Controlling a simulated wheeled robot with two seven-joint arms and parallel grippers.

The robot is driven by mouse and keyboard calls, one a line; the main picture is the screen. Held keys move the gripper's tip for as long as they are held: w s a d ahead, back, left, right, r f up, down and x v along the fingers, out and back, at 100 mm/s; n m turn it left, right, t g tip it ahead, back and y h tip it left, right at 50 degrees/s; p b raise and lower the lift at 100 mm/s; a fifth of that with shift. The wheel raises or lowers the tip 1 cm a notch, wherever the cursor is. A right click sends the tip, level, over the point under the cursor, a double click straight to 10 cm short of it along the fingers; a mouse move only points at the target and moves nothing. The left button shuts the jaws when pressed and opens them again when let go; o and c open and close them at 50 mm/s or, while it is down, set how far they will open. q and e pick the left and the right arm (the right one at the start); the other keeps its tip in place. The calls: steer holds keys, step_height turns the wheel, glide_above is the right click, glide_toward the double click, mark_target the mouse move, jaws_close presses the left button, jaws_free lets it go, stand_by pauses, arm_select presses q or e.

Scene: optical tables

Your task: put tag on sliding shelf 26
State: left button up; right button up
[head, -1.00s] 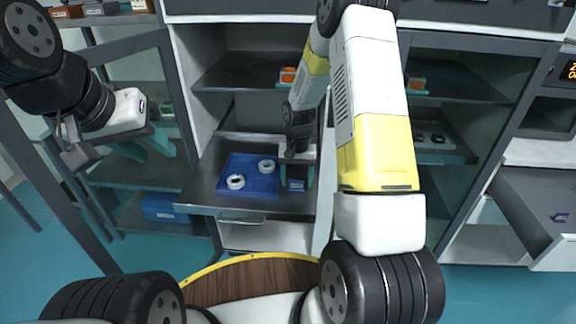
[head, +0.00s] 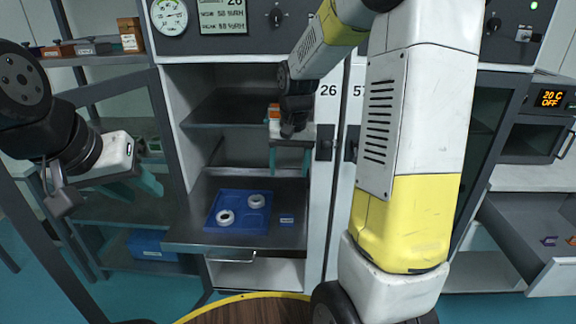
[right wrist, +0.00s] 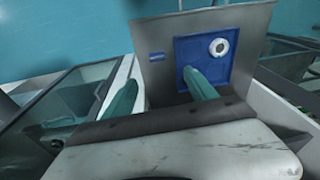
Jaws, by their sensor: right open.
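The tag (head: 287,220), a small blue piece with a pale marking, lies flat on the grey pulled-out sliding shelf (head: 190,235) of the cabinet numbered 26. It is just right of a blue tray (head: 237,228), apart from it. The tag also shows in the right wrist view (right wrist: 157,56), beside the tray. My right gripper (head: 289,172) is open and empty, above and behind the tag in the head view, not touching it. My left gripper (head: 136,190) is at the left, away from the shelf; its teal fingers look apart with nothing between them.
Two white rings lie on the tray. An upper shelf (head: 225,115) with an orange item (head: 274,112) is above. A drawer (head: 540,235) is open at far right. A round wooden top (head: 250,310) is in front.

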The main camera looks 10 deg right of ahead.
steer(key=s+a+r+n+t, duration=0.1)
steer(key=s+r+t, duration=0.1)
steer(key=s+r, duration=0.4)
steer(key=s+r+n+t+y, duration=0.1)
steer(key=s+r, duration=0.5)
steer(key=s, duration=0.7)
steer(key=shift+s+a+n+t+y, duration=0.3)
steer(key=shift+s+a+n+t, duration=0.15)
steer(key=shift+t, duration=0.35)
